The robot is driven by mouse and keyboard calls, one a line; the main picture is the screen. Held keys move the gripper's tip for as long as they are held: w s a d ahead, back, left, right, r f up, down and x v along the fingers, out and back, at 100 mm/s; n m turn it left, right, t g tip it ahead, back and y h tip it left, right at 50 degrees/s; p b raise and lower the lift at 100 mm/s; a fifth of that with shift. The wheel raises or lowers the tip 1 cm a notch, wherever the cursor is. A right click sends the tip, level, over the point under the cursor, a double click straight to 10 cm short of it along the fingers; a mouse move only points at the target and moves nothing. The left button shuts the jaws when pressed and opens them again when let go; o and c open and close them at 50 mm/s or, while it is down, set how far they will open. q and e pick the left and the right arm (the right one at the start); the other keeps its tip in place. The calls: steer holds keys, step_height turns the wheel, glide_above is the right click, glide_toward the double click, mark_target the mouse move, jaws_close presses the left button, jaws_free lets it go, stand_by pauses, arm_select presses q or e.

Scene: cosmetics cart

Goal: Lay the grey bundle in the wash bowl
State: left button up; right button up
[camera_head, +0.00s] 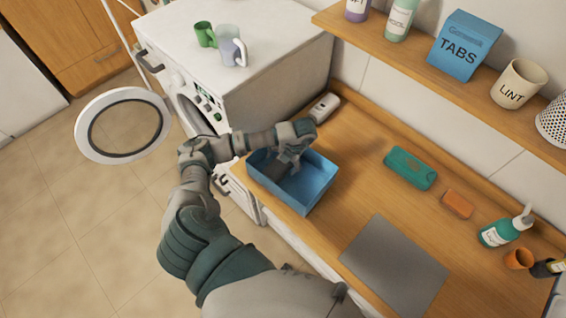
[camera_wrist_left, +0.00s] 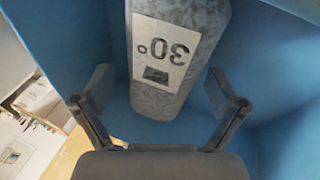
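The grey bundle (camera_wrist_left: 170,95) is a rounded, speckled grey roll with a white label reading 30°. It lies inside the blue wash bowl (camera_head: 315,193), also seen in the head view as a dark grey shape (camera_head: 272,171) near the bowl's left side. Blue walls (camera_wrist_left: 265,60) surround it in the left wrist view. My left gripper (camera_head: 291,161) reaches down into the bowl over the bundle. Its two fingers (camera_wrist_left: 160,88) are spread on either side of the bundle, with a visible gap at each side. My right gripper is not in view.
A grey mat (camera_head: 395,264), a green case (camera_head: 410,167), an orange block (camera_head: 457,204) and a pump bottle (camera_head: 505,228) are on the wooden counter. A washing machine (camera_head: 265,50) with its round door (camera_head: 123,126) open stands left. A shelf (camera_head: 420,65) hangs above.

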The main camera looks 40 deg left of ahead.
arm_select(q)
steer(key=shift+a+f, duration=0.15)
steer(key=shift+a, duration=0.35)
steer(key=v, duration=0.2)
steer(key=shift+w+d+r, duration=0.1)
steer(key=shift+d+r, duration=0.2)
steer(key=shift+d, duration=0.1)
steer(key=p+v, duration=0.1)
steer(key=v, duration=0.8)
steer(key=shift+r+p, duration=0.25)
steer(key=shift+p, duration=0.05)
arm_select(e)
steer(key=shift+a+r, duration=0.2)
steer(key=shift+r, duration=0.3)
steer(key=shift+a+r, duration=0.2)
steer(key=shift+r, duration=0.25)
arm_select(q)
steer(key=shift+d, duration=0.1)
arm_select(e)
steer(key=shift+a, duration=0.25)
arm_select(q)
steer(key=shift+d, duration=0.1)
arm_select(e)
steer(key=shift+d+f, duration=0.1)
